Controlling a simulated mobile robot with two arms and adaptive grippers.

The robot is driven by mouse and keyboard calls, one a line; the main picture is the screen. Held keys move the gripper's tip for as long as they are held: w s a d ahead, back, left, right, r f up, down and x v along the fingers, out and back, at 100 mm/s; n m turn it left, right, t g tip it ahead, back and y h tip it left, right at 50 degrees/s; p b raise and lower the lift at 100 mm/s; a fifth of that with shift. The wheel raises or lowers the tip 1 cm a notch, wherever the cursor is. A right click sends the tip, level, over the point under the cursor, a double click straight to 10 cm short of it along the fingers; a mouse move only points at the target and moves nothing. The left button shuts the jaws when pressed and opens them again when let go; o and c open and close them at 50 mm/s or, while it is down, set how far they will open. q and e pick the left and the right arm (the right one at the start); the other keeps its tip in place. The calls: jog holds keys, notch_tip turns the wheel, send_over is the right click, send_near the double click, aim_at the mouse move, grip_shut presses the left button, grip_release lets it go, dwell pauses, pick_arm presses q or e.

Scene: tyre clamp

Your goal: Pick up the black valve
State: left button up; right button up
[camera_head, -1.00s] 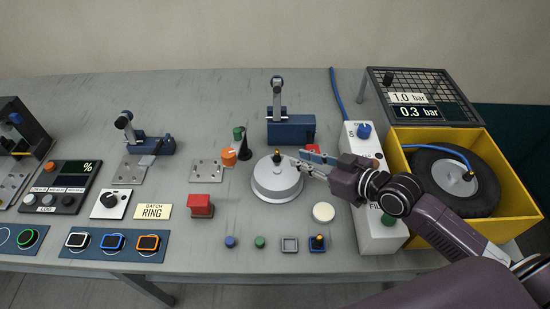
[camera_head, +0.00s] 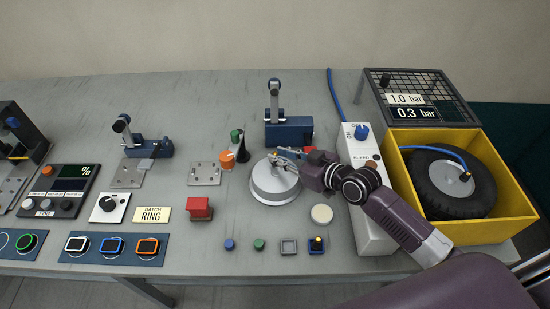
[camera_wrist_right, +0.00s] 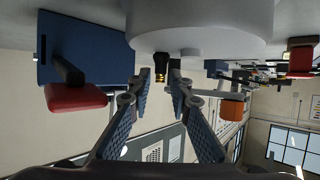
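The black valve (camera_wrist_right: 160,68) has a brass-coloured end and shows between my right fingertips in the wrist view, which is upside down. It stands at the light grey round drum (camera_wrist_right: 200,25). In the head view the drum (camera_head: 275,188) sits mid-table, and my right gripper (camera_head: 279,154) reaches over its top from the right, largely hiding the valve. In the wrist view my right gripper (camera_wrist_right: 162,78) has its two blue-padded fingers apart, one on each side of the valve. I cannot tell whether either touches it. My left gripper is not in view.
A blue clamp stand (camera_head: 288,130) is behind the drum. An orange knob (camera_head: 228,159) and a red block (camera_head: 199,208) are to its left. A white control box (camera_head: 367,205) and a yellow crate (camera_head: 510,230) with a tyre (camera_head: 432,180) are to the right.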

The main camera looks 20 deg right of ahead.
grip_shut()
dwell(0.3)
